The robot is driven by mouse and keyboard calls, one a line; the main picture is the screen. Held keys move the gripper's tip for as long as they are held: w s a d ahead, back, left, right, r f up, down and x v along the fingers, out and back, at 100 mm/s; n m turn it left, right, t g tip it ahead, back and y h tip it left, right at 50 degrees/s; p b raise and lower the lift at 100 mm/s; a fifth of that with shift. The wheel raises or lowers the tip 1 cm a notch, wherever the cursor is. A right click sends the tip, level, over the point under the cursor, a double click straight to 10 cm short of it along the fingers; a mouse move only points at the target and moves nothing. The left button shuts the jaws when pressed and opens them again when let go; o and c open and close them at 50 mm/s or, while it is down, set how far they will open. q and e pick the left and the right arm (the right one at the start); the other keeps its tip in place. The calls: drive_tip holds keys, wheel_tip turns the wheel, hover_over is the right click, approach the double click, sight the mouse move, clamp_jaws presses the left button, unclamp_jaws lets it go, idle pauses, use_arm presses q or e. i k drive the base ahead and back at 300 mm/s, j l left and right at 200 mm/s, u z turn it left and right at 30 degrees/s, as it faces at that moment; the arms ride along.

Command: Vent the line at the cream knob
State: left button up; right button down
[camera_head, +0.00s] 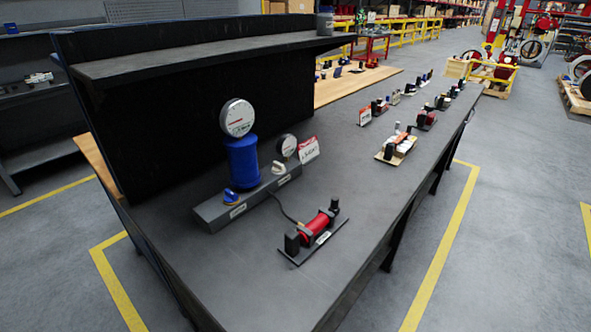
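The cream knob (279,168) sits on top of a dark grey manifold block (212,212) on the bench, toward its right end. A blue knob (229,195) sits at the block's left end. A blue cylinder (243,163) stands on the block between them, with a large round gauge (238,118) above it. A smaller gauge (287,145) is behind the cream knob, beside a red and white tag (308,149). A dark hose runs from the block toward a red actuator (315,228) on a black plate. The gauge readings are too small to read. Neither of my grippers is in view.
The dark workbench (335,285) has a back panel and an overhanging shelf (200,52) behind the block. A tray with small parts (396,149) and several other devices stand farther along the bench. The bench surface in front of the red actuator is clear.

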sight(278, 167)
drive_tip(key=i+l+u, duration=0.25)
drive_tip(key=l, duration=0.6)
drive_tip(key=l+u, duration=0.25)
drive_tip(key=l, duration=0.55)
drive_tip(key=l+u, duration=0.25)
drive_tip(key=l, duration=0.6)
drive_tip(key=l+u, duration=0.25)
drive_tip(key=l, duration=0.65)
drive_tip(key=k+l+u, duration=0.1)
drive_tip(key=l+u, duration=0.15)
drive_tip(key=l, duration=0.6)
